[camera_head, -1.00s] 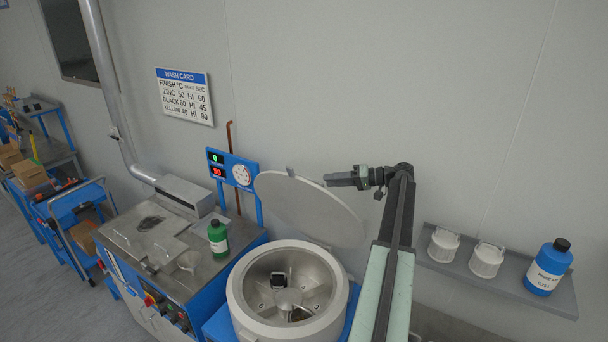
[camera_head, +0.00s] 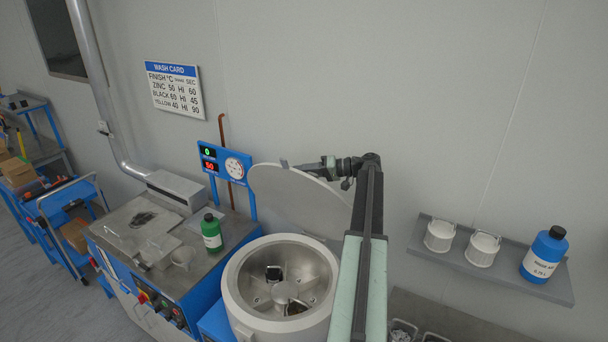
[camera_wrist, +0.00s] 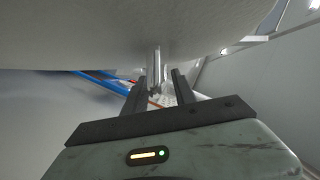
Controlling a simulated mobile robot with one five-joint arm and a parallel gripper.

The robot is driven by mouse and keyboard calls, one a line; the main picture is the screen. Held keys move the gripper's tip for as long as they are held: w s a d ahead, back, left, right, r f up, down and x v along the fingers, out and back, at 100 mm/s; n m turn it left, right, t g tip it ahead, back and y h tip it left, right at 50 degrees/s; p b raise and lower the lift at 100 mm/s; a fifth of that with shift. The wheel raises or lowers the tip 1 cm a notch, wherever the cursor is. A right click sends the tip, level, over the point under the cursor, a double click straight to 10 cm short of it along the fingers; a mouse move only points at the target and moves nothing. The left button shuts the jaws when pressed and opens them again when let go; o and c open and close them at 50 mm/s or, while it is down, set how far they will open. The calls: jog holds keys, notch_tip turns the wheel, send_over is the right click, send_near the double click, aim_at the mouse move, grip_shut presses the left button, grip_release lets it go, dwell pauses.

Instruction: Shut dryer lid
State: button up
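The dryer (camera_head: 232,300) is a round white drum with its top open and a bladed metal interior showing. Its round grey lid (camera_head: 300,200) stands raised and tilted back behind the opening, with a small tab (camera_head: 284,163) on its upper edge. My gripper (camera_head: 322,168) is at the lid's upper right edge, pointing left; its tips are partly hidden there. In the wrist view the fingers of my gripper (camera_wrist: 159,82) are apart, with a metal post-like piece (camera_wrist: 156,62) just beyond the gap. The pale lid surface (camera_wrist: 150,25) fills the top. I cannot tell whether anything touches.
A steel-topped washer (camera_head: 135,225) with a green bottle (camera_head: 212,233) stands left of the dryer. A wall shelf (camera_head: 450,262) on the right holds two white tubs (camera_head: 440,236) and a blue bottle (camera_head: 544,255). The wall is close behind the lid.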

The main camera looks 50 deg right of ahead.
jog(key=shift+c, duration=0.3)
grip_shut()
dwell(1.1)
